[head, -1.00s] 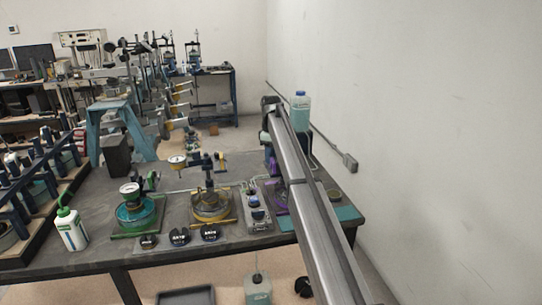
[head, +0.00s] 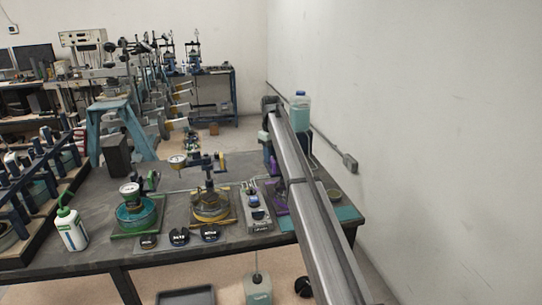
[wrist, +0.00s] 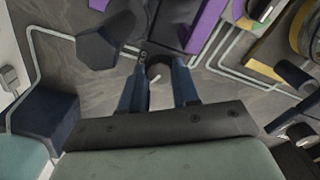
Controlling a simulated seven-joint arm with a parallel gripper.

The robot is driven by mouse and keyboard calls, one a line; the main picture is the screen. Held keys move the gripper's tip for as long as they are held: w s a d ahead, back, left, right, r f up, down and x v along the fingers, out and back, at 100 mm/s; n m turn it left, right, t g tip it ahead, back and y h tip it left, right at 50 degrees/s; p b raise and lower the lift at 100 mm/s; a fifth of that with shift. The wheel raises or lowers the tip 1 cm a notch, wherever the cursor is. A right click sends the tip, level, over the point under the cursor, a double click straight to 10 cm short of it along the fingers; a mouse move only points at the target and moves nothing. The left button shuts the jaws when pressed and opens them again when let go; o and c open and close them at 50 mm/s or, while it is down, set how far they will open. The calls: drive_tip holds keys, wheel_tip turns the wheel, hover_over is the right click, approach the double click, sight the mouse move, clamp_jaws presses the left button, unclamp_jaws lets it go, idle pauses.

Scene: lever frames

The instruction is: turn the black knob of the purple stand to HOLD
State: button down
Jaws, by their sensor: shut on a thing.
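The purple stand (head: 280,207) is at the right end of the bench in the head view, mostly hidden behind my arm. In the wrist view its purple parts (wrist: 206,24) show at the top, on both sides of a dark middle. The black knob (wrist: 158,72), with a pale mark on it, sits between the two blue fingers. My gripper (wrist: 157,70) is shut on this knob. The fingers and knob are hidden by my arm in the head view. I cannot read the HOLD label or tell the knob's setting.
A yellow stand (head: 211,214) and a green stand (head: 137,222) with gauges are left of the purple one. A grey control box (head: 256,213) stands between. A clear bottle (head: 300,112) is behind my arm, near the wall. A white bottle (head: 71,229) is at the left.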

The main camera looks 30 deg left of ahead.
drive_tip(key=m, duration=0.5)
drive_tip(key=shift+m, duration=2.6)
drive_tip(key=c, duration=1.1)
unclamp_jaws()
drive_tip(key=shift+r, duration=0.15)
wheel_tip(320, 180, up, 14)
drive_tip(key=shift+f, duration=0.2)
